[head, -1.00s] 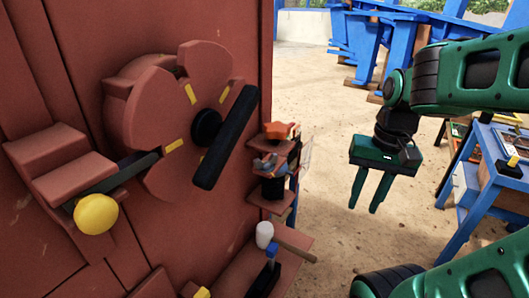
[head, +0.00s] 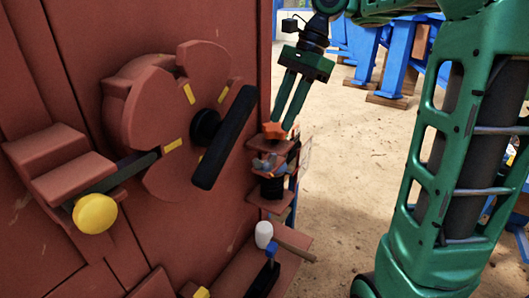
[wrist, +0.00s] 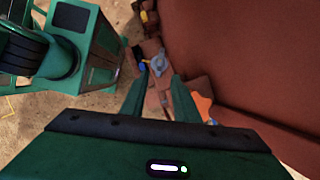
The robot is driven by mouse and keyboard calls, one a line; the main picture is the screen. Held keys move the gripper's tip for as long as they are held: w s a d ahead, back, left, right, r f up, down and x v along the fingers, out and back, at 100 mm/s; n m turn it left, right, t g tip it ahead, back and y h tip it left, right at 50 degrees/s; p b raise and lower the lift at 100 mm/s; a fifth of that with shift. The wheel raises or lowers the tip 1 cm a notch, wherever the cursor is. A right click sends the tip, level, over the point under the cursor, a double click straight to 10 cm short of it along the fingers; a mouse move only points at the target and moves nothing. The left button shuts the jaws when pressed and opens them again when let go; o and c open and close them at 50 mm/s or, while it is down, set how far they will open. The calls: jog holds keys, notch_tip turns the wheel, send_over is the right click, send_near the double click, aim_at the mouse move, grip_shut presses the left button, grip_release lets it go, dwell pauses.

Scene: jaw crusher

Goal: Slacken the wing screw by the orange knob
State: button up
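The orange knob (head: 274,131) sits on top of a bracket at the right edge of the red-brown machine. A grey wing screw (head: 266,163) is on the bracket just below it, above a black cylinder (head: 272,188). My gripper (head: 283,122) points down beside the orange knob, with its fingers apart and nothing seen between them. In the wrist view my gripper (wrist: 161,76) is open, and the grey-blue wing screw (wrist: 157,64) shows beyond the fingertips. The orange knob (wrist: 204,105) shows to the right of the right finger, partly hidden by it. I cannot tell whether the fingers touch anything.
The machine's wall (head: 230,60) with a red wheel (head: 160,110) and black bar (head: 224,138) stands left of my gripper. A white-headed mallet (head: 264,235) lies on a lower ledge. Blue trestles (head: 395,60) stand behind. Open sandy floor (head: 350,170) lies to the right.

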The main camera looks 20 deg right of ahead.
aim_at(266, 155)
jog(key=shift+x, duration=5.3)
jog(key=shift+w+a+r, duration=0.1)
jog(key=shift+a, duration=0.1)
grip_shut()
